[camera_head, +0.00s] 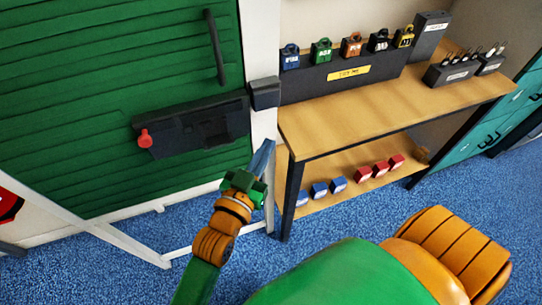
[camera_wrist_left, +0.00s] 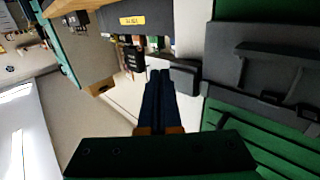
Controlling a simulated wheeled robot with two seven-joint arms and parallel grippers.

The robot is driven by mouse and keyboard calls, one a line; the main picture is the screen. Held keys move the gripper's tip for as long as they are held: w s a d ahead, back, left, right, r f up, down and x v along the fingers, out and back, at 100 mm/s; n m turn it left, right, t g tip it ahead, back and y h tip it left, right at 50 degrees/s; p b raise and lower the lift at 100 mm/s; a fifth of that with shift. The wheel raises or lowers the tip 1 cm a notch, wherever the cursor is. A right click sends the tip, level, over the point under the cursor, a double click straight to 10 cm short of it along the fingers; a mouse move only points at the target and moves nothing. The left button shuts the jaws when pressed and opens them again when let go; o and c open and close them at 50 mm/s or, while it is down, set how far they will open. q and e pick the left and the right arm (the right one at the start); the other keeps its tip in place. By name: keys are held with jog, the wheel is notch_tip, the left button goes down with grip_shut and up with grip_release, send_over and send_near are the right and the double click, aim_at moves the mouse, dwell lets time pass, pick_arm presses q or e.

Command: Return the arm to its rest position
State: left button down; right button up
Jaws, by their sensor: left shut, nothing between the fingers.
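My left arm comes in from the bottom of the head view, with orange and green links. Its left gripper (camera_head: 263,157) points up toward the white door post, in front of the gap between the green door and the wooden bench. In the left wrist view the two dark blue fingers of the left gripper (camera_wrist_left: 159,85) lie side by side, shut, with nothing between them. They appear clear of the door and bench, though the exact gap cannot be told. My right gripper is not in view.
A green slatted door (camera_head: 70,110) has a dark latch plate (camera_head: 215,125) with a red knob (camera_head: 145,138). A wooden bench (camera_head: 390,110) holds several padlocks on a dark box (camera_head: 340,75). Red and blue blocks sit on its lower shelf (camera_head: 345,202). Blue carpet (camera_head: 335,228) is open in front.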

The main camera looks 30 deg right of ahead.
pick_arm(q)
jog(key=s, duration=0.6)
jog(key=a+f+n+g+y, duration=0.1)
jog(key=a+f+y, duration=0.3)
jog(key=f, duration=0.5)
jog(key=w+a+f+n+g+y, duration=0.1)
jog(key=a+f+n, duration=0.1)
jog(key=a+f, duration=0.5)
jog(key=a+f+n+g+y, duration=0.1)
jog(key=a+f+y, duration=0.2)
jog(key=f, duration=0.8)
jog(key=s+a+f+n+g+y, duration=0.2)
jog(key=s+a+f+g+y, duration=0.15)
jog(key=s+a+f, duration=0.65)
jog(key=s+a+f+n+g+y, duration=0.1)
jog(key=s+a+f, duration=0.2)
jog(key=s+a, duration=0.3)
jog(key=s+a+f+n+g+y, duration=0.1)
jog(key=s+a+f+g+y, duration=0.1)
jog(key=s+a+f, duration=0.2)
jog(key=s+a, duration=0.2)
jog(key=s, duration=0.1)
jog(key=shift+s+f, duration=0.25)
jog(key=shift+s, duration=0.05)
